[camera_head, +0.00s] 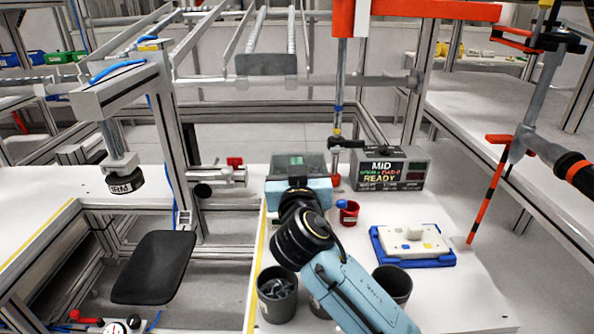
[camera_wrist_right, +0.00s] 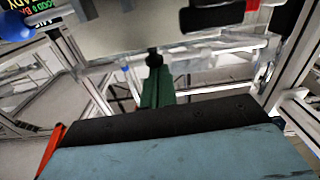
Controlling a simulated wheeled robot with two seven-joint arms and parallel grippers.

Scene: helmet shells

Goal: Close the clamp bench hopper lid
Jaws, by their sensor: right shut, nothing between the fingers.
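The clamp bench hopper (camera_head: 298,162) appears as a grey-green box at the back of the white bench, left of the display box. My right arm reaches up from the bottom, and its light blue gripper body covers the hopper's front. I cannot tell the lid's angle. My right gripper (camera_head: 298,180) is shut and empty, just at the hopper in the picture; its fingers are mostly hidden there. In the right wrist view the shut, dark green fingers (camera_wrist_right: 156,85) point toward a pale panel (camera_wrist_right: 140,25), perhaps part of the hopper. I cannot tell whether they touch. My left gripper is not in view.
A display box reading READY (camera_head: 390,172) stands right of the hopper. A red cup (camera_head: 348,212) and a blue tray (camera_head: 450,261) with a pale part are right of my arm. Dark bins (camera_head: 276,305) stand near the front. Metal frame posts rise left. The bench's front right is clear.

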